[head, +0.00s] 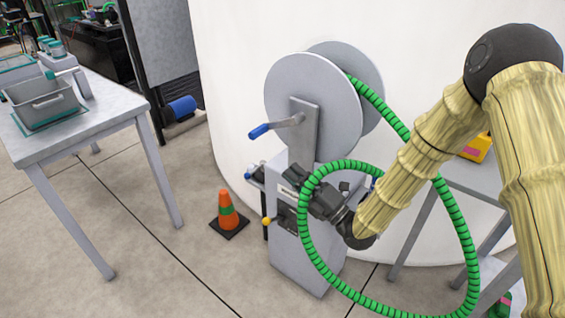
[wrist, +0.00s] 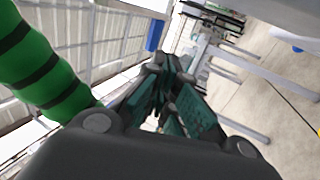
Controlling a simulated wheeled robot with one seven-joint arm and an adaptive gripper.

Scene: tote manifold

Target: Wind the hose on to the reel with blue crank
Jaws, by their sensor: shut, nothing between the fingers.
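The hose reel (head: 306,100) is a grey double disc on a grey pedestal (head: 318,255). Its crank has a blue handle (head: 259,131) that points left. The green ribbed hose (head: 462,225) runs from between the discs down to the right and loops in front of the pedestal. In the wrist view the hose (wrist: 38,65) is close by at the left. My gripper (head: 285,192) is in front of the pedestal, below the crank and apart from its handle. In the wrist view its fingers (wrist: 165,75) are shut and empty. A blue piece (wrist: 155,35) shows beyond the fingertips, probably the crank handle.
An orange cone (head: 228,212) stands on the floor left of the pedestal. A table (head: 110,122) at the left carries a grey tote (head: 45,103). A grey stand (head: 470,178) with a yellow object (head: 477,147) is at the right. A white curved wall is behind the reel.

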